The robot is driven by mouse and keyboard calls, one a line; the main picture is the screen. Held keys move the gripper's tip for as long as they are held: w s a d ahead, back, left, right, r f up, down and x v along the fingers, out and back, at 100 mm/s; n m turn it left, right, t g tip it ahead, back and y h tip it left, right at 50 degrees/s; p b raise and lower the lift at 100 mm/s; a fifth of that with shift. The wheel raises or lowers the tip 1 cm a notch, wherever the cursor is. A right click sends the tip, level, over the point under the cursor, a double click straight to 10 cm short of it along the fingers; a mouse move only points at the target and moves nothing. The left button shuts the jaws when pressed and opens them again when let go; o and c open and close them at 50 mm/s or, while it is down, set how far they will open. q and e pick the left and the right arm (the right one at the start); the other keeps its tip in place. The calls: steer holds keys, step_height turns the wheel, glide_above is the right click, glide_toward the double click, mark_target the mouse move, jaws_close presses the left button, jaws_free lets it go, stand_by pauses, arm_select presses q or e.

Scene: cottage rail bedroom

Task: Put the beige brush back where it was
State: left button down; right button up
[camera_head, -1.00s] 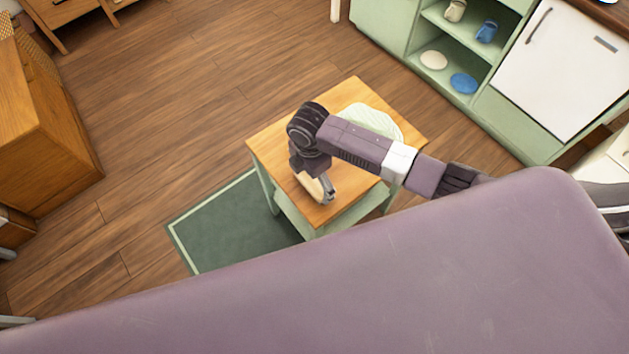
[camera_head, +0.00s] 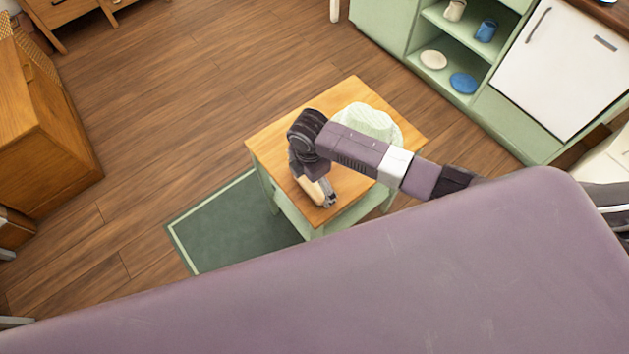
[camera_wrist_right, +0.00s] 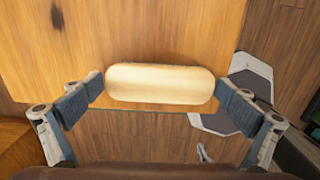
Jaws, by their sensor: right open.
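The beige brush (camera_wrist_right: 160,84) lies between the spread fingers of my right gripper (camera_wrist_right: 158,105) in the right wrist view. It is a smooth, rounded, pale block near the edge of the wooden tabletop (camera_wrist_right: 200,30). A gap shows between the brush's right end and the right finger; the left finger is very close to its left end. In the head view, my right gripper (camera_head: 328,194) points down over the near corner of the small table (camera_head: 275,140), and the brush (camera_head: 313,188) shows partly beside it. My left gripper is not in view.
A pale striped cloth-like item (camera_head: 368,121) sits at the table's back, partly behind my right arm. A green rug (camera_head: 235,225) lies beside the table. A green shelf unit (camera_head: 385,25) holds cups and plates at the back right.

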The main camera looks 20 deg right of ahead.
step_height(320, 180, up, 12)
steer(key=shift+r, duration=0.2)
steer(key=shift+s+a, duration=0.1)
steer(key=shift+s, duration=0.05)
stand_by(0.5)
